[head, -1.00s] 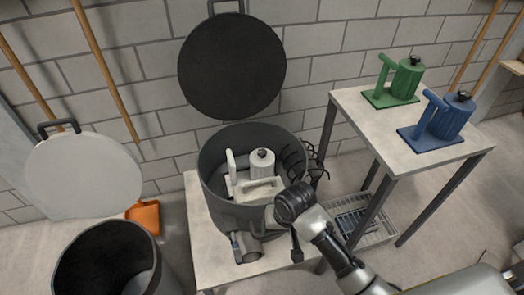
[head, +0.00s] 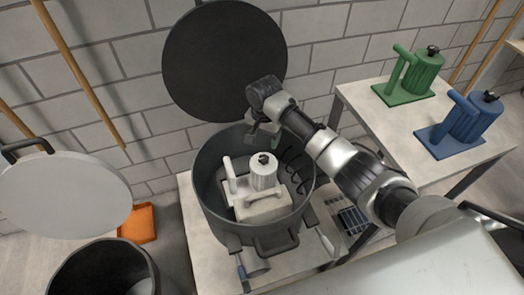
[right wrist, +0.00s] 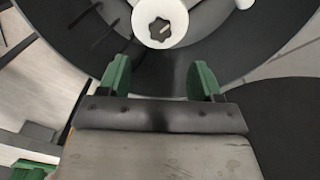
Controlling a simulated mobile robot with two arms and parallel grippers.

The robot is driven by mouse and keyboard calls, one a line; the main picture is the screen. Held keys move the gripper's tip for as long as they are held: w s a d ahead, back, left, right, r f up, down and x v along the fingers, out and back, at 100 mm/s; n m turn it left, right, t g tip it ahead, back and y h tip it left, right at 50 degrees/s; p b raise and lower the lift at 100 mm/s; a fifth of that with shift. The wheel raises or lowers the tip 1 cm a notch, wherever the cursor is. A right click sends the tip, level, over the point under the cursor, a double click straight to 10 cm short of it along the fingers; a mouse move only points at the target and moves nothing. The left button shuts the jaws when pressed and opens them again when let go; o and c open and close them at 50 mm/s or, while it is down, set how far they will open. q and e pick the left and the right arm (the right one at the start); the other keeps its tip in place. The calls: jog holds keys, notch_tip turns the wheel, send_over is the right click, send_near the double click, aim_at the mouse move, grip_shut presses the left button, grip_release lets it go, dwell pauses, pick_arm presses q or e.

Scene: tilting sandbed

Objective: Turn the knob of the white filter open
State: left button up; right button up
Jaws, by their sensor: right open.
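The white filter (head: 264,178) stands upright inside a dark grey round pot (head: 218,218) on a low table. Its small black knob (head: 263,158) sits on top. In the right wrist view the knob (right wrist: 160,29) is star-shaped with a pale mark, on the white filter's round top (right wrist: 175,12). My right gripper (head: 267,136) is above the pot's back rim, behind the knob and apart from it. In the right wrist view the right gripper (right wrist: 159,80) has its green fingers spread, with nothing between them. My left gripper does not show.
The pot's black round lid (head: 225,60) stands raised behind it. A green filter (head: 420,75) and a blue filter (head: 465,120) stand on the higher table at right. A black bin (head: 105,255) and orange dustpan (head: 139,222) are at left.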

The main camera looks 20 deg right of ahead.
aim_at(264, 158)
notch_tip(264, 158, down, 6)
jog(key=shift+s+r+b, duration=0.1)
jog(key=shift+r+b, duration=0.1)
jog(key=shift+b, duration=0.25)
notch_tip(264, 158, down, 3)
jog(key=shift+f+b, duration=0.1)
jog(key=shift+b, duration=0.25)
jog(key=shift+f, duration=0.3)
jog(key=shift+c, duration=1.6)
jog(key=c, duration=0.6)
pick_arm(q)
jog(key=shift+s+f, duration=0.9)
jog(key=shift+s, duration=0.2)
